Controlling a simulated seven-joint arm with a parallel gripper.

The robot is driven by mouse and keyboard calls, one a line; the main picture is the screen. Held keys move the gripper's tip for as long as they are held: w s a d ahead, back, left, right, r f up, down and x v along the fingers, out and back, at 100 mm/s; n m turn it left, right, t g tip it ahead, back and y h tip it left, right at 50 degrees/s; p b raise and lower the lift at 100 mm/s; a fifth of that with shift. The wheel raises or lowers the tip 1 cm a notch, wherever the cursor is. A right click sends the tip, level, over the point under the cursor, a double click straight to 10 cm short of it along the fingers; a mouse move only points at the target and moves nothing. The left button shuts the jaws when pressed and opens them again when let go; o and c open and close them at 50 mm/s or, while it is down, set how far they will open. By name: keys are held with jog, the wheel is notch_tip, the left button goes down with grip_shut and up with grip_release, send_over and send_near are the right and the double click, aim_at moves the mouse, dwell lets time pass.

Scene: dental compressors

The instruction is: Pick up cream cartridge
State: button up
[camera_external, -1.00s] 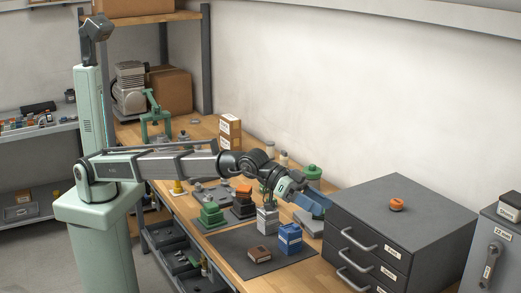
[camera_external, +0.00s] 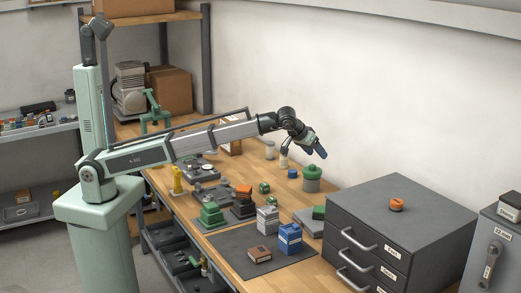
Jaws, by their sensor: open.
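A small cream cylinder (camera_external: 284,160), which looks like the cream cartridge, stands upright on the workbench near the wall. A paler, greyish cylinder (camera_external: 270,150) stands just left of it.
A green canister (camera_external: 312,178) and a small blue item (camera_external: 292,173) stand near the cylinders. Green, grey and blue blocks crowd the bench and dark mat (camera_external: 235,245).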

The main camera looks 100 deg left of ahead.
jog(key=s+a+f+n+g, duration=0.25)
jog(key=s+a, duration=0.55)
jog(key=a, duration=0.4)
jog(key=n+g+h, duration=0.1)
jog(key=n+g, duration=0.2)
send_near(283, 156)
jog(key=x, duration=1.2)
jog(key=shift+w+f, duration=0.1)
jog(key=shift+f, duration=0.2)
jog(key=c, duration=1.1)
